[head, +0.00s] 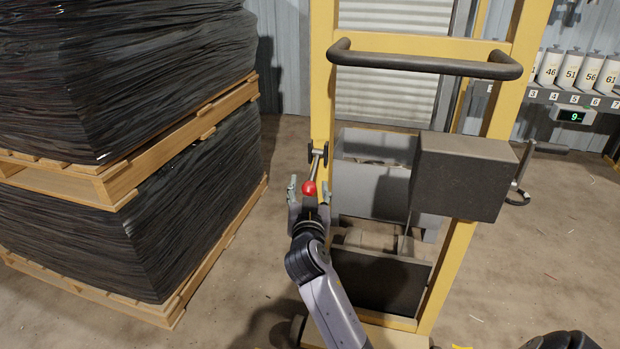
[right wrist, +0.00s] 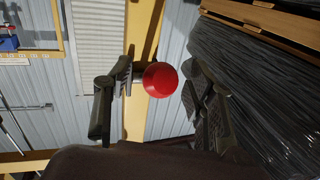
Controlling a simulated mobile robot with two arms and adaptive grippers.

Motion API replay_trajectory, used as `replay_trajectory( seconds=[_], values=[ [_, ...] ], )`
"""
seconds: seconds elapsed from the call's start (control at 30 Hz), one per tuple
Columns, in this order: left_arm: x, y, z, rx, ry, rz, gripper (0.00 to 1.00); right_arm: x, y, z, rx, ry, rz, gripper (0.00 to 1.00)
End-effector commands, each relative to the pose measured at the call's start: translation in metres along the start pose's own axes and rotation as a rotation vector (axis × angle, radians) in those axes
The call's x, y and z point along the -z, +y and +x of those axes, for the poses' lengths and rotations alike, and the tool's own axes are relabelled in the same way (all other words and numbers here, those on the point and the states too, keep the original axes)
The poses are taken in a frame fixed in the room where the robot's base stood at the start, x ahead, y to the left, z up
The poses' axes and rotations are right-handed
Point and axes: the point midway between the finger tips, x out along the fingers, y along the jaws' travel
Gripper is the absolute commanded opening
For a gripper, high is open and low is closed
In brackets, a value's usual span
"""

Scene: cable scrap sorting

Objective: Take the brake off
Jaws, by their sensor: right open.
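The brake lever (head: 318,158) is a short metal arm on the left post of a yellow upright frame (head: 323,75), with a red ball knob (head: 309,188) at its lower end. My right gripper (head: 308,186) is open, with one finger on each side of the knob. In the right wrist view the red knob (right wrist: 161,80) shows between the spread fingers of my right gripper (right wrist: 159,72), with gaps visible on both sides. The lever's arm is mostly hidden behind the knob there.
Black wrapped stacks on wooden pallets (head: 125,185) stand close at the left. The frame carries a dark handlebar (head: 425,62), a grey box (head: 462,175) and a crank handle (head: 540,147) at the right. White numbered containers (head: 570,70) line a back shelf. Floor at the right is open.

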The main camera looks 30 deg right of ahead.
Motion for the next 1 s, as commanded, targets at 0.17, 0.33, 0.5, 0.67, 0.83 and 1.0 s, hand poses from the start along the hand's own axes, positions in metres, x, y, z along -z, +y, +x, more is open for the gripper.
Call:
replay_trajectory(
  seconds=[0.17, 0.33, 0.5, 0.67, 0.83, 1.0],
  values=[
    [0.0024, 0.0004, 0.0002, -0.001, 0.006, -0.001, 0.4, -0.0004, -0.0007, -0.0018, -0.001, 0.0, -0.001, 0.51],
    [0.0022, 0.0003, 0.0004, -0.001, 0.005, -0.001, 0.4, -0.0003, -0.0007, -0.0019, -0.001, 0.0, -0.001, 0.51],
    [0.0016, 0.0003, 0.0005, -0.001, 0.003, -0.001, 0.4, -0.0003, -0.0007, -0.0018, -0.001, 0.0, -0.001, 0.45],
    [0.0011, 0.0003, 0.0006, -0.001, 0.001, 0.0, 0.4, -0.0003, -0.0007, -0.0018, -0.001, 0.0, -0.001, 0.34],
    [-0.0006, 0.0003, 0.0008, -0.001, -0.003, 0.0, 0.4, -0.0002, -0.0007, -0.0017, -0.001, 0.0, 0.0, 0.23],
    [-0.0027, 0.0002, 0.0009, 0.0, -0.007, 0.001, 0.4, -0.0001, -0.0008, -0.0017, -0.001, 0.0, 0.0, 0.11]
  ],
)
